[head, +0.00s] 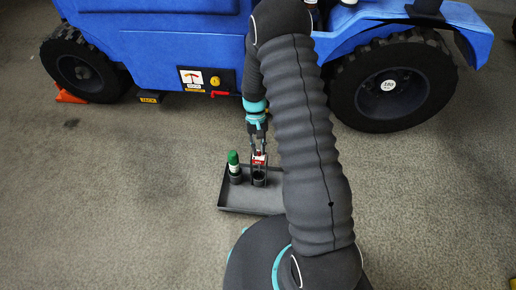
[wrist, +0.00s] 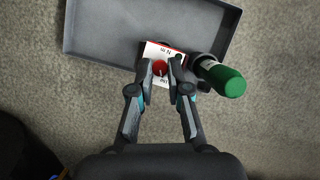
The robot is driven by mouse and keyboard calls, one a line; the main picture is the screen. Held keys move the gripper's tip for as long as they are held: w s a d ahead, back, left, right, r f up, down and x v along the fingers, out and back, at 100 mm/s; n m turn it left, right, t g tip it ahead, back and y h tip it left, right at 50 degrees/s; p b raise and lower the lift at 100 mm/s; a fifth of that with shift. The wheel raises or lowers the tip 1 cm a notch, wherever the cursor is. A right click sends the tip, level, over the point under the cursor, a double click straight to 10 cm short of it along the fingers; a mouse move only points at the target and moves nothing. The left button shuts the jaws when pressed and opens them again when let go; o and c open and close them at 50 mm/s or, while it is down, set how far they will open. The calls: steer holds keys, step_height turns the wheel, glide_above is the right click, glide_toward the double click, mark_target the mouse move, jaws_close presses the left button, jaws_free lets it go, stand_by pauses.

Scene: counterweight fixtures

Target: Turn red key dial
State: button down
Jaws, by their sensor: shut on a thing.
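My gripper (head: 258,160) is low over a dark tray, its two fingers around a small red dial (wrist: 159,68) on a white plate with a red edge and black lettering. In the wrist view my gripper (wrist: 167,67) has a fingertip on each side of the dial. In the head view the red-and-white piece (head: 259,158) stands between the fingers, above a black round holder (head: 259,180). Its lower end is hidden. A green-capped bottle (head: 234,162) stands upright just left of it; the bottle also shows in the wrist view (wrist: 225,80), close to the right finger.
The dark tray (head: 237,210) lies on the grey floor. Behind it stands a blue vehicle (head: 165,45) with large black wheels, a white label panel (head: 191,78) and a red handle (head: 220,93). An orange wedge (head: 69,97) sits by the left wheel. The floor left of the tray is clear.

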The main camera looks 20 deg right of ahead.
steer(key=m, duration=0.2)
steer(key=m+y, duration=0.1)
steer(key=m, duration=0.1)
steer(key=m+t+y, duration=0.1)
steer(key=m, duration=0.1)
steer(key=shift+s+d+m, duration=0.1)
steer(key=shift+d+m, duration=0.15)
steer(key=shift+m, duration=0.05)
steer(key=m, duration=0.2)
steer(key=m+t+y+b, duration=0.1)
steer(key=m, duration=0.2)
steer(key=shift+s+d+t+y, duration=0.1)
steer(key=shift+s+t+y, duration=0.05)
steer(key=shift+t+y, duration=0.15)
steer(key=shift+m, duration=0.4)
steer(key=c, duration=1.1)
jaws_free()
steer(key=v, duration=1.2)
steer(key=shift+d, duration=0.1)
